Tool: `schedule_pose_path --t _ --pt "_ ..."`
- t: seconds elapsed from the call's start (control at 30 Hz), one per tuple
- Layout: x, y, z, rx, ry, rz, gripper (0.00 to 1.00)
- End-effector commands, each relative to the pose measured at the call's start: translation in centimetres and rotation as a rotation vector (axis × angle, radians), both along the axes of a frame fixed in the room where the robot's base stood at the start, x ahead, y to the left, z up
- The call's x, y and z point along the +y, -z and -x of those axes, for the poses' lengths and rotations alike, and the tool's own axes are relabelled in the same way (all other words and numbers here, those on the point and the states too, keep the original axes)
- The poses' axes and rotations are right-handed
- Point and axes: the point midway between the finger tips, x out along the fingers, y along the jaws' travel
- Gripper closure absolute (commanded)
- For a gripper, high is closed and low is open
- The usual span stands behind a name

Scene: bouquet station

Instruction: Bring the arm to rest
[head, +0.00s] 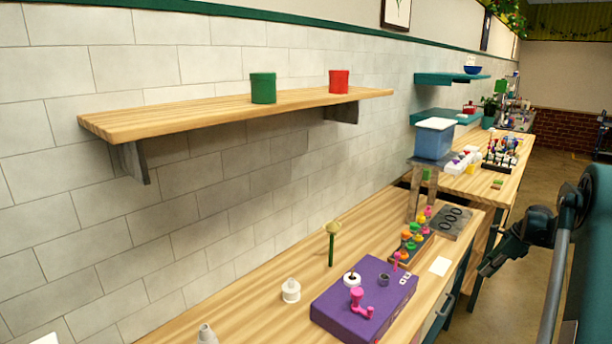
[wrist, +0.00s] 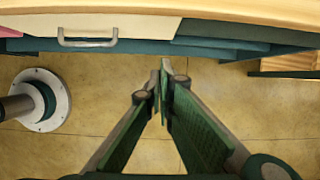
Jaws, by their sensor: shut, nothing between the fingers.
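My gripper (head: 487,268) is at the right of the head view, off the front of the wooden counter, over the floor. In the wrist view my gripper (wrist: 165,75) has its fingertips together and nothing between them. The floor lies below it, and the counter front with a drawer handle (wrist: 88,39) is ahead. My arm runs down the right edge of the head view.
The wooden counter (head: 240,310) holds a purple box (head: 330,303), a white bottle (head: 291,291), a flower with a green stem (head: 331,248) and a rack of colourful pieces (head: 410,247). A wall shelf (head: 190,112) carries green (head: 263,88) and red (head: 339,81) pots.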

Motion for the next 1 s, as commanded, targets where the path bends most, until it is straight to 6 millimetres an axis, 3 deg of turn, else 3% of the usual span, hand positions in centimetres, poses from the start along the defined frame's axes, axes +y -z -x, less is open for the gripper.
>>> schedule_pose_path --t 0.57,1.0 --pt "10.2 -9.0 1.4 -0.079 -0.270 0.140 1.00" --pt "18.6 -15.2 4.5 -0.143 -0.506 0.263 1.00"
